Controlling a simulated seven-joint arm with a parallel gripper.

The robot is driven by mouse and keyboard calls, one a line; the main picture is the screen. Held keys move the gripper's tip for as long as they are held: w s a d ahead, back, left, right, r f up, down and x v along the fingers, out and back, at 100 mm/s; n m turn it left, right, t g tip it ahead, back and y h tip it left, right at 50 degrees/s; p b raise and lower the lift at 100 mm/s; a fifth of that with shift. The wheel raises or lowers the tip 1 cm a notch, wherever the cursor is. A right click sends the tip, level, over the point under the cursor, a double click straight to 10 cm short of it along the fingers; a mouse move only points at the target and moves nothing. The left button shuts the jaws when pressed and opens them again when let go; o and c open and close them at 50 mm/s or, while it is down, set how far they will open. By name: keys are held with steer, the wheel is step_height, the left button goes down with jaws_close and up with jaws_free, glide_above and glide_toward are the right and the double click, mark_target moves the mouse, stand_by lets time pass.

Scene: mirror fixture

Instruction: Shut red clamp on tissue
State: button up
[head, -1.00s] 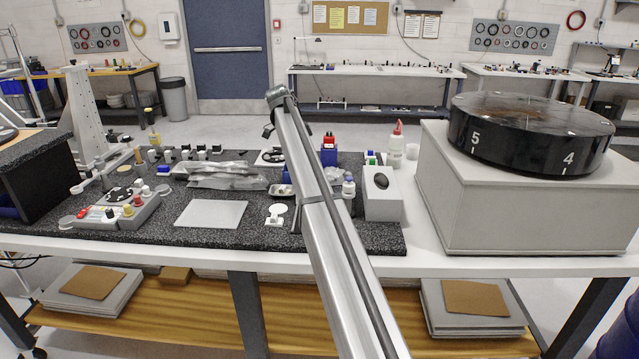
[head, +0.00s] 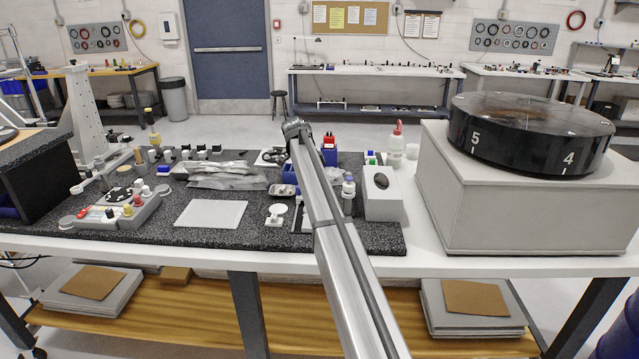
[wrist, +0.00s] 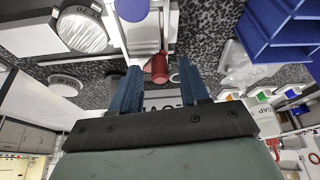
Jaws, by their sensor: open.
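In the wrist view my gripper (wrist: 158,65) has two blue fingers spread apart. A red cylindrical piece (wrist: 159,69), possibly the red clamp, shows between the fingertips. It is at the edge of a white block with a blue disc (wrist: 143,9). I cannot tell whether a finger touches it. A white ring-like edge shows just right of the red piece. No tissue can be made out with certainty. In the head view my arm crosses the middle of the bench, and the gripper cannot be made out there.
A blue bin (wrist: 285,28) and a clear plastic bag (wrist: 248,68) lie right of the fingers in the wrist view. The head view shows a white plate (head: 211,213), a grey fixture with coloured knobs (head: 118,216), a red-capped bottle (head: 396,148) and a large black drum (head: 530,135).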

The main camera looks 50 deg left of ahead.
jaws_close()
stand_by(0.3)
steer(key=shift+s+d+n+y, duration=0.15)
steer(key=shift+n+y, duration=0.15)
steer(key=shift+n, duration=0.5)
jaws_free()
steer(key=v, duration=1.4)
steer(key=shift+s, duration=0.15)
